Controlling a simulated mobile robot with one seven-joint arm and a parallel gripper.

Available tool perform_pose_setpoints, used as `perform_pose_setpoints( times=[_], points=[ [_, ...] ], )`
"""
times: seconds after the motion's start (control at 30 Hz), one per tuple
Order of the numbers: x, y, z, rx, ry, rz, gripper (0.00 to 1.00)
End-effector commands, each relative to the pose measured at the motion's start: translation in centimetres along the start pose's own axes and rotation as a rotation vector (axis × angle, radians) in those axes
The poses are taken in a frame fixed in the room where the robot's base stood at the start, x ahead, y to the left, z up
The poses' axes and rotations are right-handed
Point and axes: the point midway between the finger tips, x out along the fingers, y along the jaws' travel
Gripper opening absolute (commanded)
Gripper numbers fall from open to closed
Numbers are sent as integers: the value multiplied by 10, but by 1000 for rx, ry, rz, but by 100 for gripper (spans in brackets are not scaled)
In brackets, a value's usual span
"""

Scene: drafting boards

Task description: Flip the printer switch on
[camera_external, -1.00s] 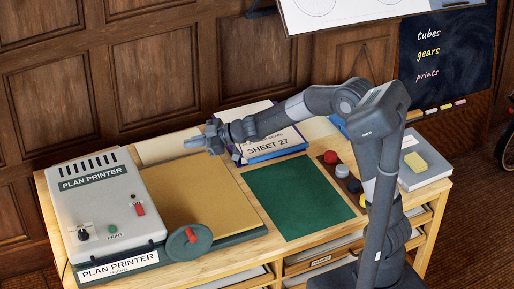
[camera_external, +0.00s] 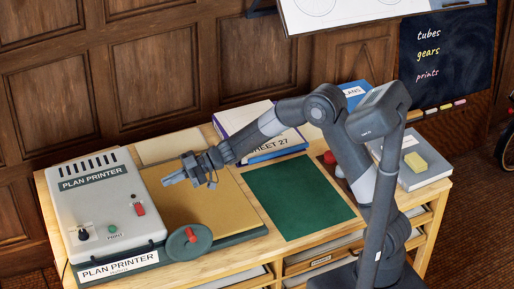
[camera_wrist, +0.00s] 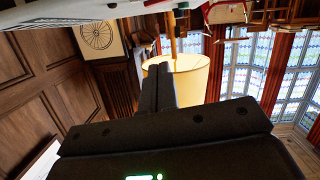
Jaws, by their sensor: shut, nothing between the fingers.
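The plan printer (camera_external: 100,205) is a pale grey box at the left end of the wooden table. On its top are a red switch (camera_external: 139,209), a green print button (camera_external: 112,229) and a black knob (camera_external: 83,235). Whether the switch is on or off is too small to tell. My gripper (camera_external: 168,180) is shut and empty, above the tan board, to the right of the printer and short of the red switch. In the wrist view my shut fingers (camera_wrist: 159,85) point away into the room, with a pale edge along the top left.
A tan board (camera_external: 205,205) lies beside the printer, with a green disc with a red handle (camera_external: 189,241) at its front. A green mat (camera_external: 297,195) and books (camera_external: 265,145) lie further right. A lamp (camera_wrist: 190,75) shows beyond my fingers.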

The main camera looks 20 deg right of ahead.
Motion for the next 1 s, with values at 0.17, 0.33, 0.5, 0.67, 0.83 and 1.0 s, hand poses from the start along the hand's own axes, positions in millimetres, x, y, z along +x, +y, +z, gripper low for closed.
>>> perform_pose_setpoints(
  times=[0.17, 0.33, 0.5, 0.67, 0.83, 1.0],
  points=[
    [29, -1, 0, 0, 1, -3, 0],
    [67, -1, 0, 0, 1, -3, 0],
    [98, 0, 3, 2, -1, -1, 0],
    [102, 0, 27, 2, -2, 0, 0],
    [104, 0, 37, 1, 0, 1, 0],
    [104, 0, 39, 0, 0, 1, 0]
  ],
)
